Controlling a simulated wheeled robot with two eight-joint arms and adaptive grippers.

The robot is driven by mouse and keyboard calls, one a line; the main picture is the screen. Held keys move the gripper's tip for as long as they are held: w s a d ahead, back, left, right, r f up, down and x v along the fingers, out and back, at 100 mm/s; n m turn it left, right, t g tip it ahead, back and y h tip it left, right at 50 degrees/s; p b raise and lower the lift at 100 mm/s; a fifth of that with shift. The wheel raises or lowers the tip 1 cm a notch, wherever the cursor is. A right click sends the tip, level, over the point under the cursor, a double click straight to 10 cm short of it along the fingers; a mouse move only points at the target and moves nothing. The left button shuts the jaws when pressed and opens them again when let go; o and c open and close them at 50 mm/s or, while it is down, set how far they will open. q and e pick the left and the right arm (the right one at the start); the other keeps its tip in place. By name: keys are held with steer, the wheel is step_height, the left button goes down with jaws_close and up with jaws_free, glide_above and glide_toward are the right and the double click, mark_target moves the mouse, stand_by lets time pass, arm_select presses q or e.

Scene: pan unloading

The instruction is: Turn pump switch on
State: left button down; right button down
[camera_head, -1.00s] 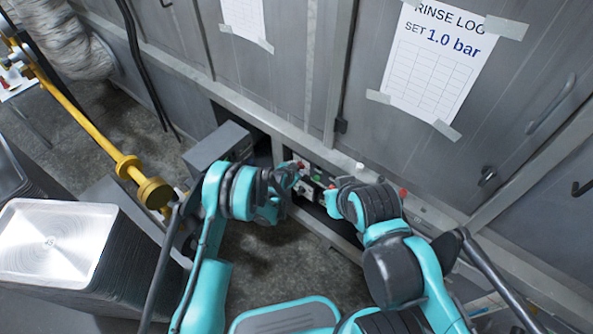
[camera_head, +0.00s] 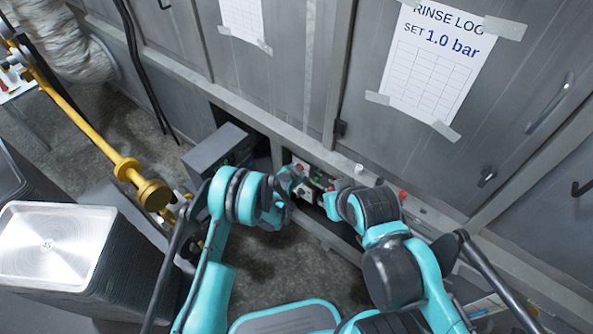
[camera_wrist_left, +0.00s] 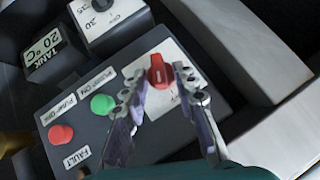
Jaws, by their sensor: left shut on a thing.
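The red knob (camera_wrist_left: 160,74) sits on a white labelled plate on a grey control panel (camera_wrist_left: 170,135) in the left wrist view. My left gripper (camera_wrist_left: 163,80) has its fingers on either side of the knob and is shut on it. In the head view my left gripper (camera_head: 291,183) is at the panel, which is small and partly hidden there. My right gripper (camera_head: 331,200) is just right of it, close to the panel; its fingers are too small and covered to read.
The panel also has a green lamp (camera_wrist_left: 102,104), a red lamp (camera_wrist_left: 61,134), a dial box (camera_wrist_left: 105,20) and a tank display (camera_wrist_left: 50,47) reading 20 °C. A stack of metal pans (camera_head: 55,245) and a yellow pipe (camera_head: 85,125) stand left. A rinse log (camera_head: 438,65) hangs above.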

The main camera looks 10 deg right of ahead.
arm_select(q)
steer(key=shift+s+d+f+m+t+y, duration=0.2)
steer(key=shift+m+t+y, duration=0.35)
steer(key=shift+t, duration=0.45)
steer(key=shift+s+d+f+m+t+y, duration=0.15)
steer(key=shift+m+t+y, duration=0.2)
steer(key=shift+m+t, duration=0.55)
steer(key=shift+a, duration=0.1)
steer(key=c, duration=1.6)
jaws_free()
steer(key=shift+o, duration=0.2)
